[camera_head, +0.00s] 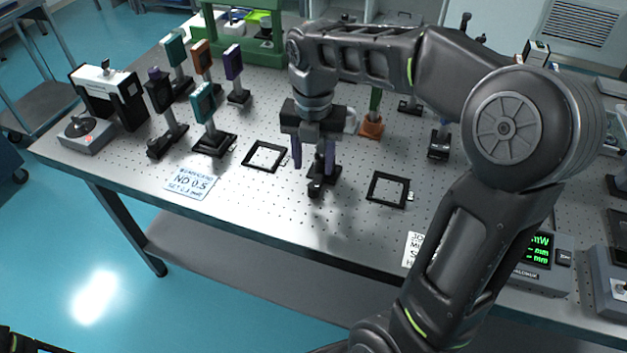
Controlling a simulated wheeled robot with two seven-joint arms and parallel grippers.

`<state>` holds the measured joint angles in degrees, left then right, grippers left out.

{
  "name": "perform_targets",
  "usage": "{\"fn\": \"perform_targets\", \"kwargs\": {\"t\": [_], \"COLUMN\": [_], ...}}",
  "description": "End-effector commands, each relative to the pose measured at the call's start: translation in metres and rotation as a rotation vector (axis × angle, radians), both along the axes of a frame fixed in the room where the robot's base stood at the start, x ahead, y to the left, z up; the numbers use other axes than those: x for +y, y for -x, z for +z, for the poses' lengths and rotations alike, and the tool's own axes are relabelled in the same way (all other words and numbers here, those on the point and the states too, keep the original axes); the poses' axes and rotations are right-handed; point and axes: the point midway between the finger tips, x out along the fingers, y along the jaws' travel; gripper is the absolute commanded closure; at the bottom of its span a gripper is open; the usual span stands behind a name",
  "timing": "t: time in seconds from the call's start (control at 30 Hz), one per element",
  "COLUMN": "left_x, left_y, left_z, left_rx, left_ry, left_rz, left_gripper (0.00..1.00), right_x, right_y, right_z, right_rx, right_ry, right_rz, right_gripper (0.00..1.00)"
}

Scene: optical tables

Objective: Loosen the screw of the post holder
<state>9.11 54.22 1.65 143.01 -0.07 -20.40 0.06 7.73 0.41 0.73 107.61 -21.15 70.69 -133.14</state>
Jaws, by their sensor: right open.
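My right gripper (314,165) points down over the middle of the optical table (230,225). Its two purple-tinted fingers are apart. A black post holder on a dark base (318,188) stands below and between the fingers. The gripper and wrist hide its upper part, and its screw is too small or hidden to make out. I cannot tell whether a finger touches the holder. My left gripper is not in view; only a dark part shows at the bottom left corner.
Flat black square frames (264,156) (387,190) lie left and right of the holder. Posts with coloured plates (203,103) stand at the left. An orange-based post (371,127) and a dark mount (439,143) stand behind right. An ND 0.5 label (192,182) lies near the front edge.

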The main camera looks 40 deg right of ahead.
Motion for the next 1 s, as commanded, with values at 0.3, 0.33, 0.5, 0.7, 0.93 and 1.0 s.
{"fn": "perform_targets", "kwargs": {"t": [0.3,0.33,0.5,0.7,0.93,1.0], "left_x": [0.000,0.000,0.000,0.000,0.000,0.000], "left_y": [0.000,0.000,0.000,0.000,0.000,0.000], "left_z": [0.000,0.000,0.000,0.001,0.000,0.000], "left_rx": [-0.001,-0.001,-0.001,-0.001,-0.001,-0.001], "left_ry": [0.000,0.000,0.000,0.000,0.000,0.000], "left_rz": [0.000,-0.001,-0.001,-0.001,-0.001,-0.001], "left_gripper": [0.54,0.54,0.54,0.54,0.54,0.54], "right_x": [0.000,0.000,0.000,0.000,0.000,0.000], "right_y": [0.001,0.001,0.001,0.000,0.000,0.000], "right_z": [-0.026,-0.031,-0.058,-0.077,-0.079,-0.079], "right_rx": [0.004,0.004,0.006,0.003,0.000,0.000], "right_ry": [0.000,0.000,-0.002,0.000,0.000,0.000], "right_rz": [0.000,0.000,0.000,0.000,-0.001,-0.001], "right_gripper": [0.54,0.54,0.54,0.54,0.54,0.55]}}
